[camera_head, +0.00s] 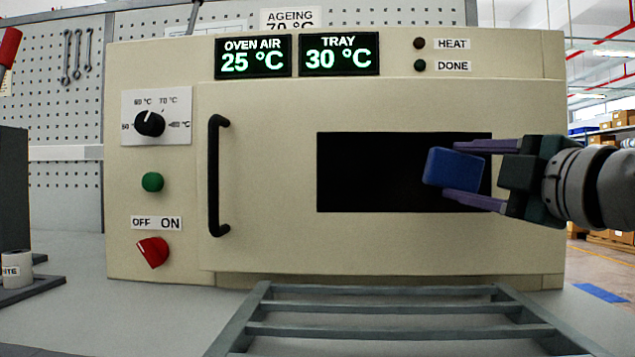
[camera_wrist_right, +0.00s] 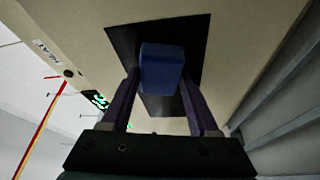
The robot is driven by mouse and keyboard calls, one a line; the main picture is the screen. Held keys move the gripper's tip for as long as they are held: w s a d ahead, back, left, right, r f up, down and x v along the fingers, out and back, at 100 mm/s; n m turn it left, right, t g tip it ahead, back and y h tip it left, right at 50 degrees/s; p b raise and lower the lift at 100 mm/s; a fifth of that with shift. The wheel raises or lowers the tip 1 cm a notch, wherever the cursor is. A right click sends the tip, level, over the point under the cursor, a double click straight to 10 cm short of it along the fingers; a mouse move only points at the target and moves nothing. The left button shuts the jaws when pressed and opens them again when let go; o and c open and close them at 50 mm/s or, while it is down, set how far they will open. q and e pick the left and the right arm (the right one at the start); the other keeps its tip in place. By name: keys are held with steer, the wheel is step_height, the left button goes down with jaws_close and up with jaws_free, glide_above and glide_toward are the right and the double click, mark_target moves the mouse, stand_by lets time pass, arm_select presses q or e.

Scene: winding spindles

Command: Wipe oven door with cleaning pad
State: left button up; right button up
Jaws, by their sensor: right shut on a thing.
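The oven door (camera_head: 270,240) is the cream front panel with a black vertical handle (camera_head: 213,175) at its left and a dark window (camera_head: 365,172). It looks closed. My right gripper (camera_head: 464,172) comes in from the right and is shut on the blue cleaning pad (camera_head: 452,168), in front of the window's right part. In the right wrist view the pad (camera_wrist_right: 161,68) sits between the two purple fingers, over the dark window (camera_wrist_right: 190,35). I cannot tell whether the pad touches the door. My left gripper is not in view.
A grey slatted rack (camera_head: 390,307) stands low in front of the oven. The dial (camera_head: 150,123), green button (camera_head: 152,182) and red switch (camera_head: 153,251) are left of the door. A white cup-like container (camera_head: 16,269) is at far left. The grey worktop (camera_head: 130,310) is clear at front left.

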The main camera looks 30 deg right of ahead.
steer(key=shift+w+a+r, duration=0.1)
steer(key=shift+w+a, duration=0.1)
steer(key=shift+a, duration=0.1)
steer(key=shift+w+a+p, duration=0.4)
steer(key=shift+w+a, duration=0.15)
steer(key=shift+a, duration=0.3)
steer(key=shift+w+a+p, duration=0.35)
steer(key=shift+w+a, duration=0.15)
steer(key=shift+a, duration=0.35)
steer(key=shift+w+a+p, duration=0.25)
steer(key=shift+w+a, duration=0.2)
steer(key=shift+a, duration=0.25)
steer(key=shift+w+a+p, duration=0.25)
steer(key=shift+w+a, duration=0.15)
steer(key=shift+a, duration=0.25)
steer(key=shift+s+a, duration=0.15)
steer(key=shift+a, duration=0.05)
steer(key=shift+s+a, duration=0.45)
steer(key=shift+s, duration=0.3)
steer(key=shift+s+a, duration=0.5)
steer(key=shift+s, duration=0.3)
steer(key=shift+s+a, duration=0.45)
steer(key=shift+s, duration=0.3)
